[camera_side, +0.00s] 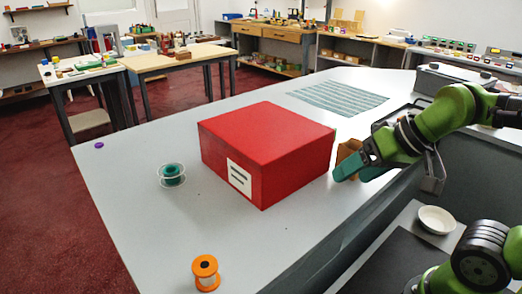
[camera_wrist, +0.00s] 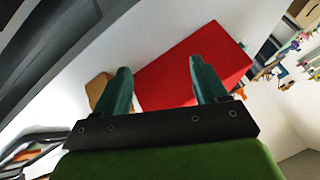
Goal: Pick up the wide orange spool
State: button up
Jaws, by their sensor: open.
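An orange spool (camera_side: 206,273) with a dark centre hole and a paler middle stands upright on the grey counter, near its front edge in the side view. The wrist view does not show it. My gripper (camera_side: 352,174) is in the air at the right side of the red box, well to the right of and behind the spool. Its teal fingers are apart with nothing between them, as the wrist view (camera_wrist: 160,68) also shows.
A large red box (camera_side: 270,135) stands mid-counter, between my gripper and a green spool (camera_side: 172,174) with clear flanges. A brown block (camera_side: 347,150) is beside my gripper. A small purple item (camera_side: 99,145) lies far left. A striped mat (camera_side: 338,96) lies behind. Counter around the orange spool is clear.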

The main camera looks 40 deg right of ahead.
jog(key=a, duration=0.1)
jog(key=a+n, duration=0.1)
jog(key=w+f+g, duration=0.1)
jog(key=shift+a+y, duration=0.3)
jog(key=shift+a, duration=0.1)
jog(key=w+a+r+n+g, duration=0.2)
jog(key=w+a, duration=0.2)
jog(key=a, duration=0.2)
notch_tip(320, 180, up, 8)
jog(key=m+g+h, duration=0.3)
jog(key=m+g, duration=0.1)
send_over(204, 263)
jog(key=f, duration=1)
jog(key=shift+s+d+f, duration=0.1)
jog(key=shift+d, duration=0.15)
jog(key=shift+a+f, duration=0.2)
jog(key=shift+f, duration=2.8)
jog(key=shift+c, duration=0.3)
